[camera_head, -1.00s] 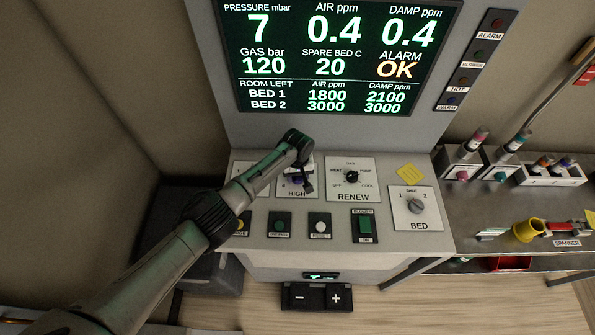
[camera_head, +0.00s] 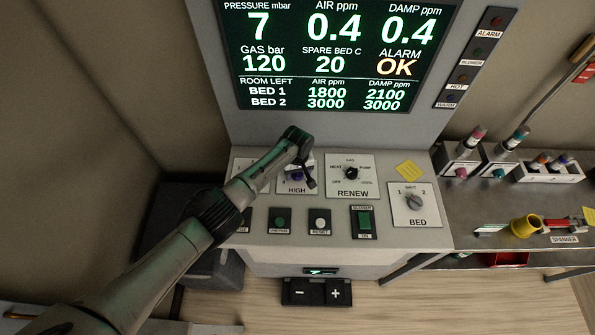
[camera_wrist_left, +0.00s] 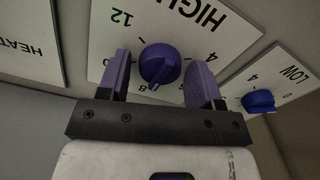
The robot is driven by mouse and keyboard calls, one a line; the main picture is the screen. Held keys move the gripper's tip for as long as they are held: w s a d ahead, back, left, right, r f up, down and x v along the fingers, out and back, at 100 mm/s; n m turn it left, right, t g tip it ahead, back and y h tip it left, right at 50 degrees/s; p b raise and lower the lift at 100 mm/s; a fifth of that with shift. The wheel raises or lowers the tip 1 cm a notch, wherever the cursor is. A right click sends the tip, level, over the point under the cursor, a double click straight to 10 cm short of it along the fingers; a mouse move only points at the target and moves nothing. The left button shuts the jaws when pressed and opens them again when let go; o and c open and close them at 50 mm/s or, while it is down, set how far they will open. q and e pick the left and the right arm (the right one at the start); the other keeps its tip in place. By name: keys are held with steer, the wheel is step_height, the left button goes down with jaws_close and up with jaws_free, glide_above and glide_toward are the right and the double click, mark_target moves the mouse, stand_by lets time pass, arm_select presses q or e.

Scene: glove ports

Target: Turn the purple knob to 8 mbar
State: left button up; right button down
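The purple knob (camera_head: 297,176) sits on the HIGH dial plate (camera_head: 284,188) of the console. In the left wrist view the knob (camera_wrist_left: 160,65) is between the two fingers of my open left gripper (camera_wrist_left: 160,72), with a gap on each side. The knob's pale pointer mark is close beside the 8, on the side away from the 10. The 6 is hidden. In the head view my left gripper (camera_head: 306,180) is over the dial and partly hides it. The screen (camera_head: 335,55) reads pressure 7 mbar and alarm OK. My right gripper is out of view.
The blue LOW knob (camera_wrist_left: 258,101) is beside the right finger. The RENEW dial (camera_head: 351,173) and BED dial (camera_head: 414,203) lie to the right. Push buttons (camera_head: 319,222) line the console's front. A bench (camera_head: 480,213) with tools and several bottles stands at the right.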

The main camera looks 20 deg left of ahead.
arm_select(q)
steer(key=shift+o, duration=0.8)
steer(key=shift+r, duration=0.25)
step_height(320, 180, up, 13)
steer(key=p, duration=0.1)
steer(key=shift+r+p, duration=0.15)
steer(key=shift+p, duration=0.25)
